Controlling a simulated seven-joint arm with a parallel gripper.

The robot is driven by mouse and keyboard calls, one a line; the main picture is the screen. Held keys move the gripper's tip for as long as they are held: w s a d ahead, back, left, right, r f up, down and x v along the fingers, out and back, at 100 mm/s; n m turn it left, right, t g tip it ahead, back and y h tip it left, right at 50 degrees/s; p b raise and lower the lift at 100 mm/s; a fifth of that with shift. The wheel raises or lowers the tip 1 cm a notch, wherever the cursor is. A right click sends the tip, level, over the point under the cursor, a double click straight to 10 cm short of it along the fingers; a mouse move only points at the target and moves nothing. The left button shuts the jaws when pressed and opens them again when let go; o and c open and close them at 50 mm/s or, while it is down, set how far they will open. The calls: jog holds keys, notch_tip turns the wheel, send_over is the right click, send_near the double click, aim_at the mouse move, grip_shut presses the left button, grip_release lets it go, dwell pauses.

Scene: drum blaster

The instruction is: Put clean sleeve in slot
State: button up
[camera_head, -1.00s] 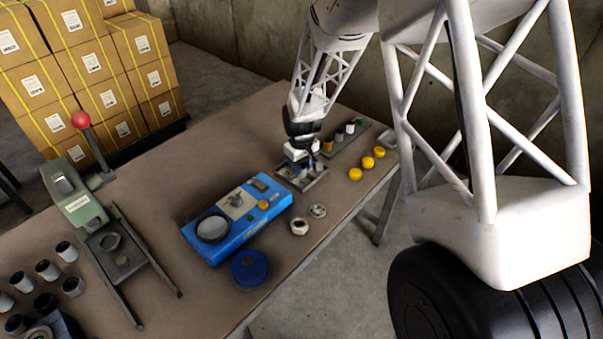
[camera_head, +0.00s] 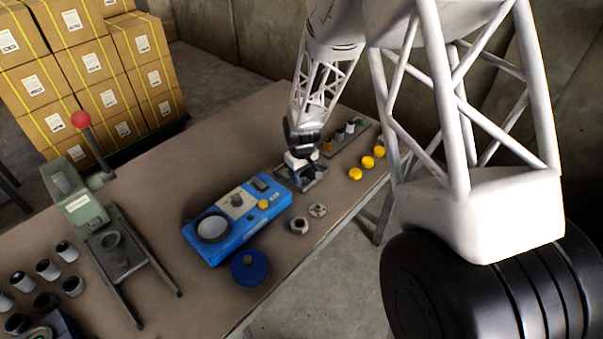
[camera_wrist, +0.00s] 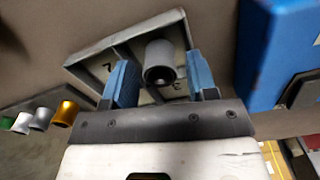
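A grey cylindrical sleeve (camera_wrist: 160,64) stands in a shallow grey tray (camera_wrist: 95,68) in the wrist view. The tray has divided slots, with numbers that look like 2 and 3 on its floor. My gripper (camera_wrist: 160,78) has its two blue fingers apart, one on each side of the sleeve, with narrow gaps showing. In the head view my gripper (camera_head: 302,172) is low over the same tray (camera_head: 318,184), and its fingers and the sleeve are mostly hidden there. I cannot tell from these views whether the sleeve is clean.
A rack (camera_head: 346,139) with several coloured sleeves stands behind the tray. Yellow caps (camera_head: 355,174) lie to its right. A blue device (camera_head: 236,218) is left of the tray, and a green lever press (camera_head: 84,208) is farther left. Metal rings (camera_head: 299,225) lie near the table's front edge.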

aim_at(302, 174)
jog(key=shift+o, duration=0.2)
jog(key=shift+r, duration=0.15)
notch_tip(302, 174, up, 12)
dwell(0.8)
dwell(0.7)
jog(key=s+d+r+m+t, duration=0.15)
jog(key=s+d+r, duration=0.25)
jog(key=s+r, duration=0.45)
jog(key=s+d+r+m, duration=0.2)
jog(key=s+d+r, duration=0.3)
jog(key=s+r, duration=0.35)
jog(key=s+d+r+m, duration=0.1)
jog(key=s+d+r, duration=0.1)
jog(key=s, duration=0.8)
jog(key=s+d+r+m+t, duration=0.1)
jog(key=s+d+r+m, duration=0.1)
jog(key=s, duration=0.9)
jog(key=shift+d, duration=0.6)
